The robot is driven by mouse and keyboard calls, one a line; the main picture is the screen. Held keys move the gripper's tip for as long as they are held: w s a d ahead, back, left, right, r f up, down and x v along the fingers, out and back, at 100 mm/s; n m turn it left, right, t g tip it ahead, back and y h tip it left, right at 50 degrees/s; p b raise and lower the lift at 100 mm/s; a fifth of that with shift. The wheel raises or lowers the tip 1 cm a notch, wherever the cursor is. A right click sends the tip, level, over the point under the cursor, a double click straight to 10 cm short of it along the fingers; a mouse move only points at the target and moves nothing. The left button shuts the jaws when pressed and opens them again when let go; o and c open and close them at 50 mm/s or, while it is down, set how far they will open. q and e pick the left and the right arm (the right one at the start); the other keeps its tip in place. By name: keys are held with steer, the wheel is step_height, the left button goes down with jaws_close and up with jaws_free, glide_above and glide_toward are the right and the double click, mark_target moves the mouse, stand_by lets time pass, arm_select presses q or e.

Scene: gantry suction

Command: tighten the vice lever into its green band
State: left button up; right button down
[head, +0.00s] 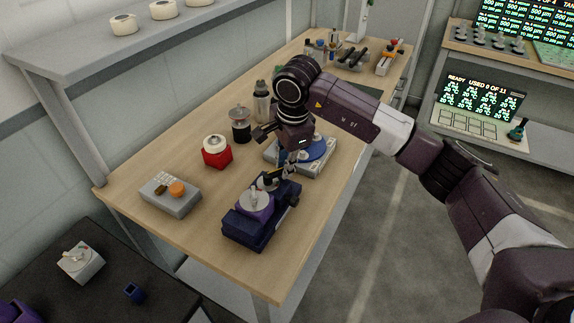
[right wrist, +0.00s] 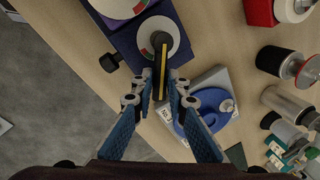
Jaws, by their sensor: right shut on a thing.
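The dark blue vice (head: 250,228) stands near the front edge of the wooden bench, with a pale round disc on top. In the right wrist view the vice (right wrist: 122,38) is at the top, with a white dial (right wrist: 171,25) bearing small red and green marks at its left side. A black lever with a yellow stripe (right wrist: 163,68) runs from the dial down between my fingers. My right gripper (right wrist: 159,88) is shut on this lever. In the head view the right gripper (head: 286,172) is just behind the vice, its fingertips partly hidden. My left gripper is not in view.
A grey device with a blue disc (head: 318,150) stands close behind my right gripper. A red-based holder (head: 217,152), a dark jar (head: 241,128) and a grey box with an orange knob (head: 170,196) stand to the left. The bench's front corner is clear.

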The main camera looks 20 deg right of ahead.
steer(key=c, duration=1.9)
jaws_free()
step_height(320, 180, up, 12)
steer(key=s, duration=0.2)
steer(key=shift+s+d, duration=0.15)
steer(key=shift+d, duration=0.05)
steer(key=shift+f, duration=0.1)
